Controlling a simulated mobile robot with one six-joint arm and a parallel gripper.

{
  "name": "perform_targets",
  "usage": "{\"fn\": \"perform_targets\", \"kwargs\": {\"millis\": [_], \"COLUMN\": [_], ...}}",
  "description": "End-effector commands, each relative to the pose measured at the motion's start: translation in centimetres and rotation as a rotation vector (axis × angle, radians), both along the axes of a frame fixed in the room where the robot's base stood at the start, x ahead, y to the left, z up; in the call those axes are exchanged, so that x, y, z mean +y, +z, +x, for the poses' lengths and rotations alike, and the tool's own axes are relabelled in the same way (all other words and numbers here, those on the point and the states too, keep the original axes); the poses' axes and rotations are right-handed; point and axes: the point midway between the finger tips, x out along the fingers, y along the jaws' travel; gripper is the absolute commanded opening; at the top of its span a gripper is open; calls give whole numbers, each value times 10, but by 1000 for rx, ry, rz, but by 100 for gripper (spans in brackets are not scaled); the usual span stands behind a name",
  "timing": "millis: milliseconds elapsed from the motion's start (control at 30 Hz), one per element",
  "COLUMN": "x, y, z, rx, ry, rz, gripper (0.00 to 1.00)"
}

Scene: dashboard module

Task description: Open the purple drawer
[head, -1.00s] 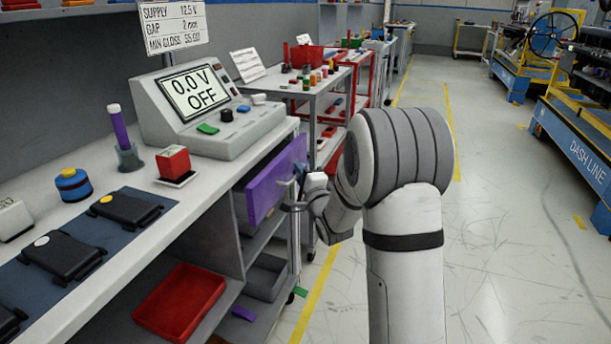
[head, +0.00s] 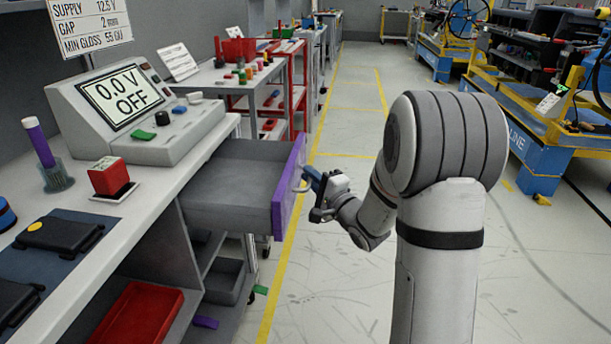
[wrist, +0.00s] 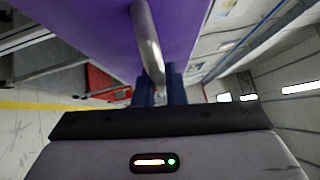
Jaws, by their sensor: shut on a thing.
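The purple drawer (head: 291,187) is pulled well out from under the white bench, and its grey inside shows in the head view. Its purple front fills the upper part of the wrist view (wrist: 90,25). A metal handle (wrist: 148,45) stands out from that front. My gripper (head: 313,180) is at the drawer front and shut on the handle. In the wrist view its blue fingers (wrist: 172,90) meet the handle's near end. The drawer's contents, if any, cannot be made out.
The white bench (head: 100,215) with a display console (head: 140,105) stands at left. Below the drawer are a red tray (head: 138,312) and a grey bin (head: 225,282). A red cart (head: 290,90) stands behind. The floor to the right is clear up to the blue line frame (head: 540,150).

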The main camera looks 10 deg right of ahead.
Motion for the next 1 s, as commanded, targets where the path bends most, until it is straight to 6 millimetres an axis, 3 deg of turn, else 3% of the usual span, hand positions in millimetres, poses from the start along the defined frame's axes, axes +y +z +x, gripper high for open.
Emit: {"fn": "perform_targets", "kwargs": {"millis": [300,333,567,833,1000], "x": [7,8,12,12,2], "y": [5,5,4,3,1], "z": [4,4,3,0,-17], "rx": [-10,-10,-7,-5,-4], "ry": [3,4,13,15,13], "rz": [2,2,1,0,0], "gripper": [0,12,31,32,32]}}
